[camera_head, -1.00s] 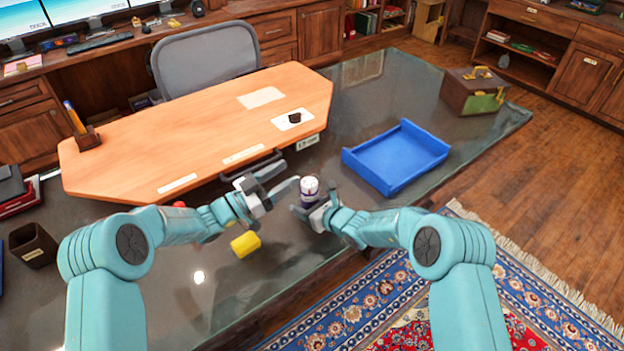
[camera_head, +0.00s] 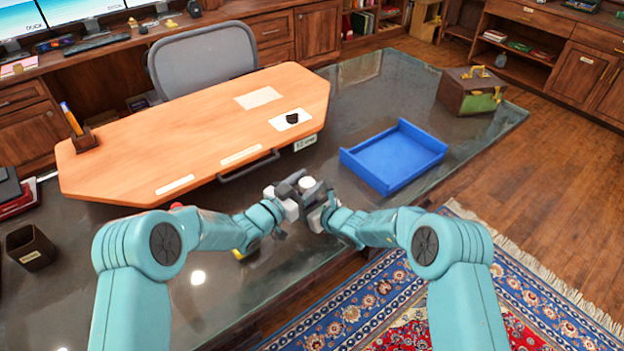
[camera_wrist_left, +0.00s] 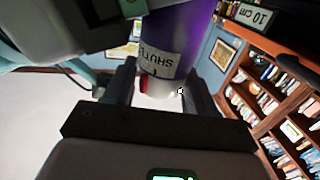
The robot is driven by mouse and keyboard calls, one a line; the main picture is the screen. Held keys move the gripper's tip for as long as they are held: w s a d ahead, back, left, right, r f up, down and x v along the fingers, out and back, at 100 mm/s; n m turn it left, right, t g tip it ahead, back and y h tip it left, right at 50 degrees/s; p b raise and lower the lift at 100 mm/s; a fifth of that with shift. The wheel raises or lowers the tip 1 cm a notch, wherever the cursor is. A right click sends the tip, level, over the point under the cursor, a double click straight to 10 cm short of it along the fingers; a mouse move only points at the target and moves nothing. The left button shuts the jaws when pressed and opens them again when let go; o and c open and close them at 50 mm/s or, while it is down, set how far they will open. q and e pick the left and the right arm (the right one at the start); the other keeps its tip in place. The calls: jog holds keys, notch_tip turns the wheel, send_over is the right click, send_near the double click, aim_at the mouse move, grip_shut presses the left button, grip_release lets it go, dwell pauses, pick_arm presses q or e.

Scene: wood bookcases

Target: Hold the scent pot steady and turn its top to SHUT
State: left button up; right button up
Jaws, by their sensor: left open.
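The scent pot shows in the left wrist view as a purple body (camera_wrist_left: 182,32) with a white band marked SHUT and a pale top (camera_wrist_left: 160,84) with a red mark. In the head view its white top (camera_head: 306,183) shows among the grippers, and most of its body is hidden. My left gripper (camera_head: 298,191) is open, with its fingers on either side of the top in the wrist view; contact cannot be told. My right gripper (camera_head: 319,212) is shut on the pot's body, partly hidden.
A blue tray (camera_head: 394,178) lies right of the grippers on the glass desk. A wooden board (camera_head: 190,140) with a handle lies behind them. A yellow block (camera_head: 240,254) is mostly hidden under my left arm. A brown box (camera_head: 468,92) stands at the far right.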

pick_arm(q)
jog(key=shift+x, duration=1.05)
jog(key=c, duration=0.7)
jog(key=shift+r+m+h, duration=0.1)
jog(key=shift+m+h, duration=0.2)
jog(key=m+g+h, duration=0.1)
jog(key=g, duration=0.1)
jog(key=m+g+h, duration=0.1)
jog(key=g, duration=0.1)
jog(key=shift+s+d+m+h, duration=0.15)
jog(key=shift+m+h, duration=0.25)
jog(key=shift+s+m+g+h, duration=0.2)
jog(key=shift+m+g+h, duration=0.3)
jog(key=shift+m+g, duration=0.45)
jog(key=shift+d+n, duration=0.1)
jog(key=shift+n, duration=0.15)
jog(key=o, duration=0.7)
